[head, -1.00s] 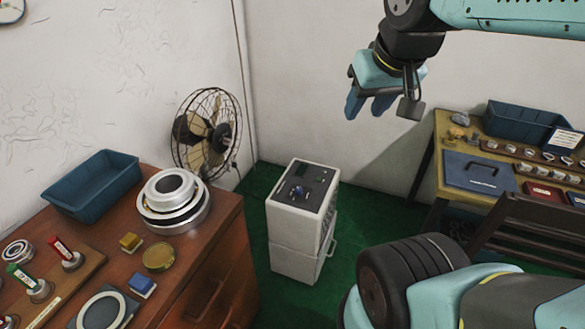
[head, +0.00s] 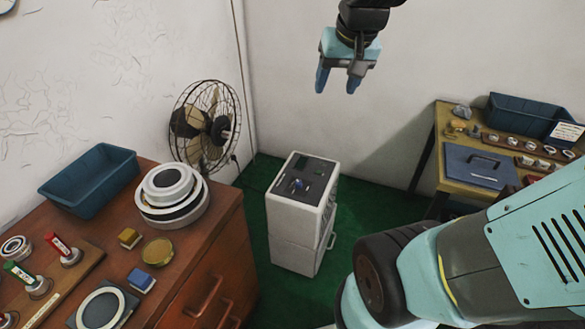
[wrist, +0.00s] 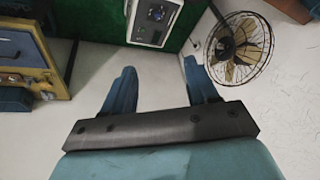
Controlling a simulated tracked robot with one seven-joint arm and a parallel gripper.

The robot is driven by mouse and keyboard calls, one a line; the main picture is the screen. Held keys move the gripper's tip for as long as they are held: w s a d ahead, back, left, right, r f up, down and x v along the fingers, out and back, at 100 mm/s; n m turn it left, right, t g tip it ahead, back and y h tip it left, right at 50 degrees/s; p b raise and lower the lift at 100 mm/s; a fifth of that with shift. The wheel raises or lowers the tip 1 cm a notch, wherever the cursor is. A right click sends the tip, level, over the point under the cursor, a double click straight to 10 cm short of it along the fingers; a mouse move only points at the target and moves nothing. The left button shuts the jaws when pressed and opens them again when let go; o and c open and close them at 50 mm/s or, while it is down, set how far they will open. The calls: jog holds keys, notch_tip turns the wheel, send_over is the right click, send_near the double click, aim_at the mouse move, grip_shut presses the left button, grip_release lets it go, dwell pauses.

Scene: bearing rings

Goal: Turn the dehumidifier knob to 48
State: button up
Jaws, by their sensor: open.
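The dehumidifier (head: 296,234) is a white upright box on the green floor, with a dark control panel on top. A small blue knob (head: 297,185) sits on that panel; its markings are too small to read. My gripper (head: 338,84) is open and empty, high above and slightly right of the dehumidifier in the head view. In the wrist view, my gripper's two blue fingers (wrist: 153,82) are spread apart. The dehumidifier's top (wrist: 154,20) shows beyond them, with the knob (wrist: 157,13) near the upper edge.
A wire-cage fan (head: 205,125) stands behind and left of the dehumidifier. A brown cabinet (head: 222,225) with rings and a blue bin (head: 90,180) is at the left. A yellow-edged table (head: 447,150) with a case and parts is at the right. Green floor (head: 257,190) is open around the dehumidifier.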

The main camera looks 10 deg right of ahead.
jog(key=w+f+m+g, duration=0.1)
jog(key=w+f, duration=0.2)
jog(key=w, duration=0.2)
jog(key=w+f+m, duration=0.1)
jog(key=w+f, duration=0.3)
jog(key=w, duration=0.2)
jog(key=m+g, duration=0.3)
jog(key=m, duration=0.1)
send_over(299, 182)
notch_tip(299, 182, down, 32)
jog(key=shift+m, duration=0.3)
notch_tip(299, 182, down, 15)
jog(key=shift+s+f, duration=0.1)
jog(key=shift+c, duration=0.2)
jog(key=c, duration=1)
jog(key=shift+n, duration=1.3)
